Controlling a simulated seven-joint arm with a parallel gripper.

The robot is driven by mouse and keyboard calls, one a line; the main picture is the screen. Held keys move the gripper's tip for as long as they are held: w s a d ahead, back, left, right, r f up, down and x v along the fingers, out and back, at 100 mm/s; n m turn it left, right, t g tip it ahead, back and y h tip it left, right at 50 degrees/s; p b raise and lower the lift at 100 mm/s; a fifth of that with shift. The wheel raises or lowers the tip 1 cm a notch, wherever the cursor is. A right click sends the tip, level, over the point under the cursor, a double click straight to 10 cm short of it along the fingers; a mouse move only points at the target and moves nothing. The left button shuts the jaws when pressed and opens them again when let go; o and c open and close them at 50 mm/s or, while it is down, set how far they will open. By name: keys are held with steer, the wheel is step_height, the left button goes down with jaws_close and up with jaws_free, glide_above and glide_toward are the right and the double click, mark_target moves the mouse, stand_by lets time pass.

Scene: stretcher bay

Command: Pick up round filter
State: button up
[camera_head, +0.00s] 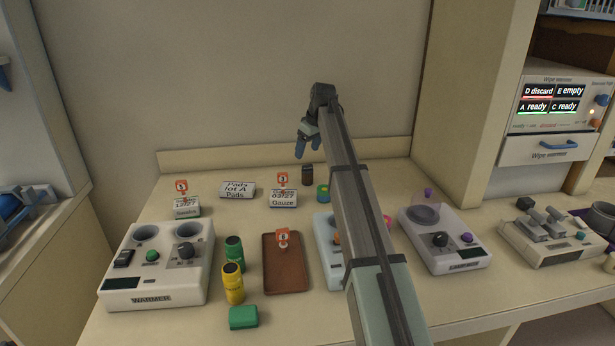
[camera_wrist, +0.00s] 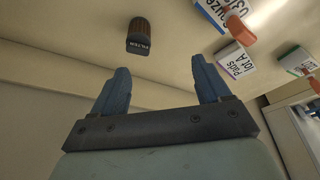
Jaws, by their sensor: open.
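The round filter (camera_wrist: 139,38) is a small dark brown ribbed cylinder with a dark band lettered "FILTER". In the head view it stands on the counter (camera_head: 306,176) near the back, below my gripper. My gripper (camera_head: 306,150) hangs above the counter with blue fingers pointing down. In the wrist view my gripper (camera_wrist: 160,85) has its two fingers wide apart with nothing between them. The filter lies beyond the fingertips, a little left of the middle of the gap, and apart from them.
A Pads box (camera_head: 238,190) is farther left. A brown tray (camera_head: 285,278), a warmer (camera_head: 155,270) and another device (camera_head: 445,240) stand nearer the front. The back wall is close behind.

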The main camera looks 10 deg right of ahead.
steer(key=n, duration=0.2)
glide_above(307, 165)
steer(key=s+a, duration=0.1)
steer(key=a, duration=0.1)
steer(key=w+d+r+n+g+h, duration=0.1)
steer(key=w+n+g+h, duration=0.1)
steer(key=n, duration=0.1)
steer(key=f+n, duration=0.2)
steer(key=d+f+n, duration=0.1)
steer(key=f+n, duration=0.1)
steer(key=f, duration=0.1)
steer(key=s+f+n, duration=0.1)
steer(key=f+n, duration=0.1)
steer(key=n, duration=0.1)
steer(key=shift+d+f+g, duration=0.3)
steer(key=shift+f+g, duration=0.1)
steer(key=shift+w+a+f, duration=0.1)
steer(key=shift+f, duration=1.35)
steer(key=shift+w+a+f, duration=0.1)
steer(key=shift+f, duration=1.35)
steer(key=shift+c, duration=0.3)
steer(key=c, duration=1)
